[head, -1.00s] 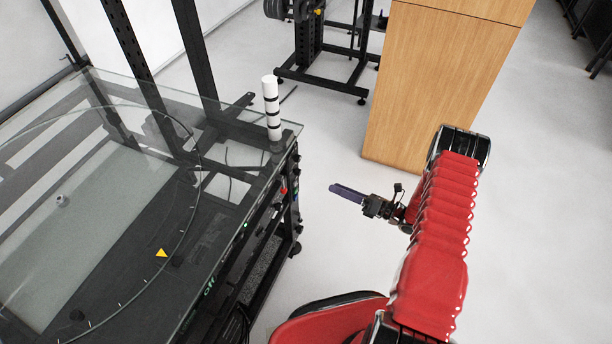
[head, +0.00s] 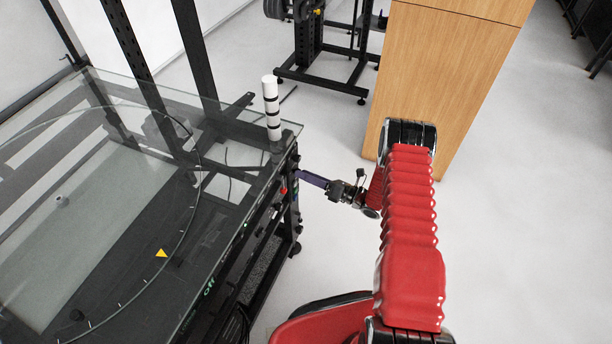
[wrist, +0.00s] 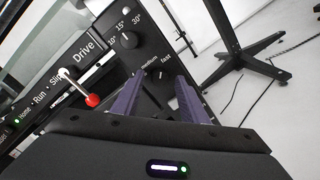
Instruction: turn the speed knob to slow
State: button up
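The speed knob (wrist: 160,77) is a small black dial with a light pointer mark, on the black control panel (wrist: 152,48) in the wrist view. The labels "medium" and "fast" show above it; no "slow" label is visible. My gripper (wrist: 160,82) has two purple fingers apart, their tips on either side of the knob in the picture. I cannot tell whether they touch it. In the head view my gripper (head: 300,174) reaches left to the panel end of the turntable (head: 293,150), where the knob is too small to make out.
An angle knob (wrist: 129,40) marked 10°, 15° and 30° sits above the speed knob. A red-tipped lever (wrist: 92,100) sticks out left of my fingers. A wooden cabinet (head: 430,75) stands behind my arm.

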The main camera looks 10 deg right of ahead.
jog(key=shift+w+a, duration=0.1)
jog(key=shift+w, duration=0.05)
grip_shut()
dwell(0.4)
